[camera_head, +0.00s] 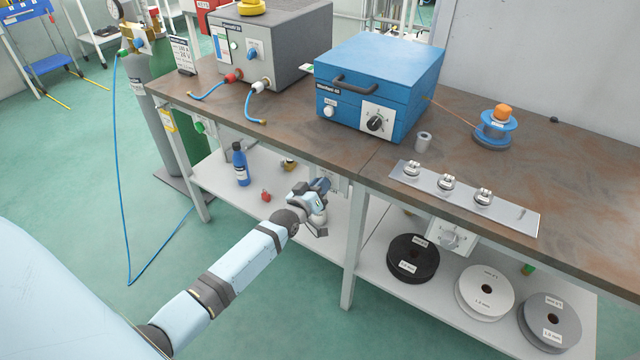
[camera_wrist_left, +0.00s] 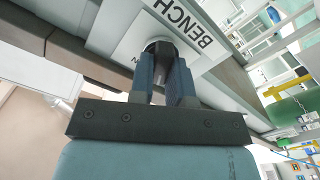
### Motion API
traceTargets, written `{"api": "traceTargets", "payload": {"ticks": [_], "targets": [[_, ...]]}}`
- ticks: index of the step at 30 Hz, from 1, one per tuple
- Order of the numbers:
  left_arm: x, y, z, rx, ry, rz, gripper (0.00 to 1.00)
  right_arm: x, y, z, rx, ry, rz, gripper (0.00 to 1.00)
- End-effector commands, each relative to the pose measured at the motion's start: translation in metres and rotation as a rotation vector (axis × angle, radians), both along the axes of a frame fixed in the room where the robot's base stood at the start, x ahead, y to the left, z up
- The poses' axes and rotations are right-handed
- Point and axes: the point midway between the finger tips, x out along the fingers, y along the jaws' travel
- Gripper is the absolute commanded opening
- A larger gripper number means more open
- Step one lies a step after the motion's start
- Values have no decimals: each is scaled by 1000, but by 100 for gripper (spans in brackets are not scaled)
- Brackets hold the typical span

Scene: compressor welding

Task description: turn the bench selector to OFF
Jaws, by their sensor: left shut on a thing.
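The bench selector (camera_wrist_left: 159,45) is a round dark knob on a white plate (camera_wrist_left: 124,42) with the letters BENCH in black, in the left wrist view. My left gripper (camera_wrist_left: 163,66) has its two dark ribbed fingers closed on the knob, one on each side. The fingers hide most of the knob, and its pointer and position marks cannot be read. In the head view my left gripper (camera_head: 322,188) is under the front edge of the bench, in front of a pale box (camera_head: 342,184) that it partly hides. My right gripper is not in view.
The bench top (camera_head: 300,135) overhangs the gripper. A bench leg (camera_head: 354,250) stands just right of it. The lower shelf (camera_head: 215,178) holds a blue bottle (camera_head: 240,164). A second knob box (camera_head: 452,238) hangs farther right, above several wire spools. The floor in front is free.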

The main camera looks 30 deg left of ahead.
Motion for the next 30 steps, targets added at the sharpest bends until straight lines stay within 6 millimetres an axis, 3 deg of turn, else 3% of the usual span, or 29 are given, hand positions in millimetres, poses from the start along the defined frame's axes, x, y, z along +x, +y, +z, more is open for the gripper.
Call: {"api": "traceTargets", "payload": {"ticks": [18, 19, 21, 30], "targets": [[0, 0, 0, -43, 1, 0, 0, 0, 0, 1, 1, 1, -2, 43], [0, 0, 0, -43, 1, 0, 24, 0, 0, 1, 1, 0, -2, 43], [0, 0, 0, -42, 1, 0, 40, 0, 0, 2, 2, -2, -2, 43], [-1, 0, 0, -41, 1, 0, 43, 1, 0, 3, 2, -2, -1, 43]]}}
